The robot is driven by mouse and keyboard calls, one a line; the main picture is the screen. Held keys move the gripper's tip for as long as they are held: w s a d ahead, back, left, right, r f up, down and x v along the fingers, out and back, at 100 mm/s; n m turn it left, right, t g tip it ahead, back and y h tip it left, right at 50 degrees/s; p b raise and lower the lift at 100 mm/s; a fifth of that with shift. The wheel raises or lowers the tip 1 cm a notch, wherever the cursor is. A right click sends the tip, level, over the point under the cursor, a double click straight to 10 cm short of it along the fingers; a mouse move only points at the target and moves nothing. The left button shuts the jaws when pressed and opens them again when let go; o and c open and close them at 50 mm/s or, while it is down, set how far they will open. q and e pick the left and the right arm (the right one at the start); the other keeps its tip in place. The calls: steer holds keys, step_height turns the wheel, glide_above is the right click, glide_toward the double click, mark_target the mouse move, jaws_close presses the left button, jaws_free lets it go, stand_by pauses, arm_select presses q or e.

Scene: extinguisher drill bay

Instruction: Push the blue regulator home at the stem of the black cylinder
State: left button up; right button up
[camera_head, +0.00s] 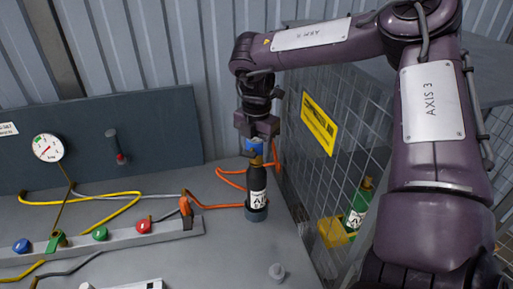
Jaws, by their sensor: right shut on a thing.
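The black cylinder (257,179) with a white label stands upright in a grey round holder (256,214) on the grey bench. Its brass-coloured stem (256,161) points up. My right gripper (257,135) is right above the cylinder, pointing down, and is shut on the blue regulator (255,147). The regulator is at the top of the stem, in line with it. I cannot tell how far it sits on the stem, as the jaws and small size hide the joint. My left gripper is not in view.
An orange hose (222,206) runs close beside the cylinder. To the right, a mesh cage holds a green cylinder (356,211) and a yellow block (334,233). A rail (165,230) with coloured knobs lies left. A gauge (47,148) is on the back panel (85,150).

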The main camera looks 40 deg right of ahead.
steer(key=shift+f, duration=0.15)
steer(key=o, duration=1.1)
step_height(320, 180, up, 8)
steer(key=shift+f+b, duration=0.1)
steer(key=shift+b, duration=0.55)
